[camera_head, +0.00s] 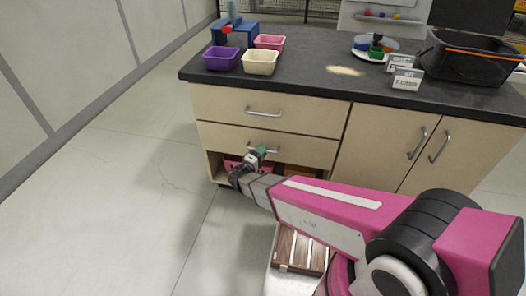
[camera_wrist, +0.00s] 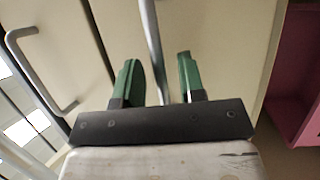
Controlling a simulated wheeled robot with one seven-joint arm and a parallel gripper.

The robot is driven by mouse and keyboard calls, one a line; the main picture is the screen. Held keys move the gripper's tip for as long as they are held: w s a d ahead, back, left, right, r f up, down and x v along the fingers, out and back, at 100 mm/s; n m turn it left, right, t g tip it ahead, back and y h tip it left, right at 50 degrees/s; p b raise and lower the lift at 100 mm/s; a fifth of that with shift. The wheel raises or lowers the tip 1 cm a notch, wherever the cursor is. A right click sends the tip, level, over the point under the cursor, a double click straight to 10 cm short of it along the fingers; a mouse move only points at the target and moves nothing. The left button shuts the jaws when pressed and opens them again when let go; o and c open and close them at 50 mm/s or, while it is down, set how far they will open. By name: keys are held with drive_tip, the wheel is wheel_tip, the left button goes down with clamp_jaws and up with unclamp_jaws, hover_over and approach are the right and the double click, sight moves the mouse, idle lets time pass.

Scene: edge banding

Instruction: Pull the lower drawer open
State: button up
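The lower drawer (camera_head: 225,139) is a cream front under the upper drawer (camera_head: 230,104) of the workbench, and it looks closed. Its metal bar handle (camera_head: 259,143) is partly hidden by my gripper (camera_head: 260,152) in the head view. In the wrist view, the lower handle (camera_wrist: 151,40) runs between the two green fingers of my gripper (camera_wrist: 160,80). The fingers stand apart, with a gap visible on each side of the bar, so my gripper is open around the handle. Contact is not visible.
The upper drawer's handle (camera_wrist: 40,75) is close to the left. A pink box (camera_wrist: 297,100) sits in the open shelf under the drawers. Bins, including a purple one (camera_head: 222,58), stand on the dark worktop (camera_head: 310,70). Floor at left is clear.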

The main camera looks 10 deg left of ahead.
drive_tip(key=shift+w+d+r, duration=0.1)
drive_tip(key=shift+w+d, duration=0.15)
drive_tip(key=shift+w, duration=0.3)
clamp_jaws()
drive_tip(key=shift+s, duration=0.1)
